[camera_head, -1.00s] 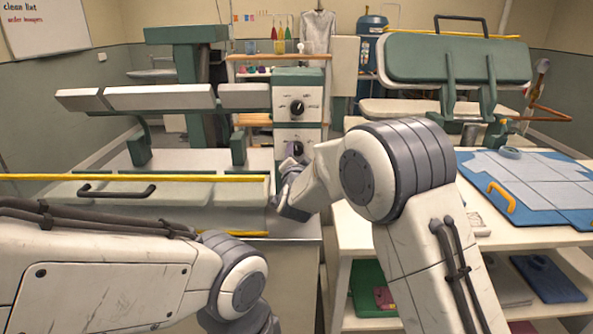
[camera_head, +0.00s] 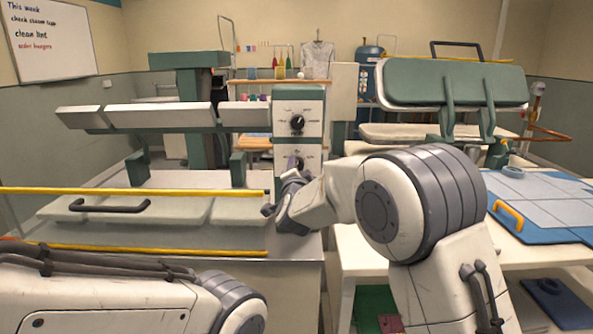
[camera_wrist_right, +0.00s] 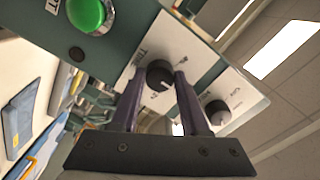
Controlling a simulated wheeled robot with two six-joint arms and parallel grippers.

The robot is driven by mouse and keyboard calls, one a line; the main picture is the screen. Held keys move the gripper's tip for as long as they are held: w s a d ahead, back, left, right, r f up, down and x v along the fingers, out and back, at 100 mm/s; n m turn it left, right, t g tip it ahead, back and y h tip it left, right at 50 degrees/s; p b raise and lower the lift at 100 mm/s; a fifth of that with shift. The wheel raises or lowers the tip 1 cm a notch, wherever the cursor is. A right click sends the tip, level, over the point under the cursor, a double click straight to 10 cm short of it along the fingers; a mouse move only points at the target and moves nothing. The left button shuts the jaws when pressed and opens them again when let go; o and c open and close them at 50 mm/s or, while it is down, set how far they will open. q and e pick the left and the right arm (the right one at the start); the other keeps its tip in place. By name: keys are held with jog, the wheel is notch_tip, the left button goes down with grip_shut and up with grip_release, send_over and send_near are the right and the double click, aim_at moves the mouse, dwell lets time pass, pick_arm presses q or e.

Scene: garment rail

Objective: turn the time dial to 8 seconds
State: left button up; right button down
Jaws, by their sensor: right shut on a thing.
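The time dial is a round black knob on a white plate of the green control column, the lower of two dials. In the right wrist view the time dial (camera_wrist_right: 159,75) sits between the two dark purple fingers of my right gripper (camera_wrist_right: 161,80), which is shut on it. A white pointer mark shows on the knob, but I cannot read the number it points at. In the head view my right gripper (camera_head: 294,166) is at the lower plate (camera_head: 311,155) and hides most of this dial. My left gripper is out of view.
A second black dial (camera_head: 297,123) sits on the upper plate. A green button (camera_wrist_right: 88,11) is near the time dial. A press with yellow bars (camera_head: 150,207) stands at left. A table with a blue board (camera_head: 560,228) stands at right, below another press (camera_head: 455,82).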

jog(key=shift+c, duration=2)
grip_release()
jog(key=shift+s, duration=0.1)
jog(key=s+b, duration=0.2)
jog(key=s, duration=0.8)
jog(key=shift+s, duration=0.1)
